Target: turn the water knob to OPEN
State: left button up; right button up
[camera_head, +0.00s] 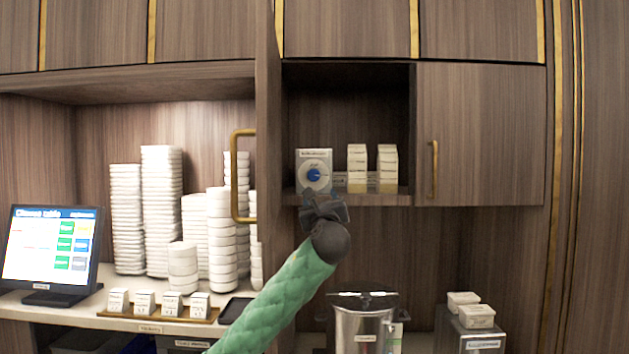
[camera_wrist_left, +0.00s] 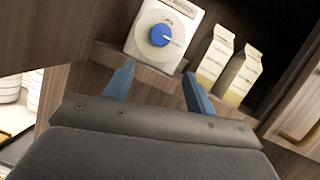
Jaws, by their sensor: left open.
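The water knob (camera_head: 314,175) is a round blue dial on a pale square panel (camera_head: 314,156) inside the open cabinet compartment. In the left wrist view the blue knob (camera_wrist_left: 160,35) has a light pointer mark aimed to the right; its labels are too small to read. My left gripper (camera_head: 324,203) is just below and in front of the panel, at the shelf edge. In the left wrist view its two blue-grey fingers (camera_wrist_left: 156,84) are apart with nothing between them, and the knob lies beyond the tips, not touched. My right gripper is not in view.
Cartons (camera_head: 357,168) stand right of the panel on the shelf (camera_head: 400,198). An open cabinet door (camera_head: 268,130) with a brass handle juts out on the left. A metal container (camera_head: 362,330) stands below. Stacks of white bowls (camera_head: 161,205) and a screen (camera_head: 50,247) are at left.

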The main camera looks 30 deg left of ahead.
aim_at(314, 176)
pick_arm(q)
jog(key=w+a+r+p, duration=0.4)
jog(key=r, duration=0.1)
jog(key=shift+w+a, duration=0.2)
jog(key=shift+a, duration=0.1)
jog(key=shift+w+a+r+p, duration=0.1)
jog(key=shift+w+a+p, duration=0.25)
jog(key=shift+w, duration=0.1)
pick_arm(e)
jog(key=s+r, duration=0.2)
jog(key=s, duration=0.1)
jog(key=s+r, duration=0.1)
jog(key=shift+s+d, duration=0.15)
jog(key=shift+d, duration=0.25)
pick_arm(q)
jog(key=shift+c, duration=0.2)
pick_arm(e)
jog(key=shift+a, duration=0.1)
pick_arm(q)
jog(key=c, duration=0.9)
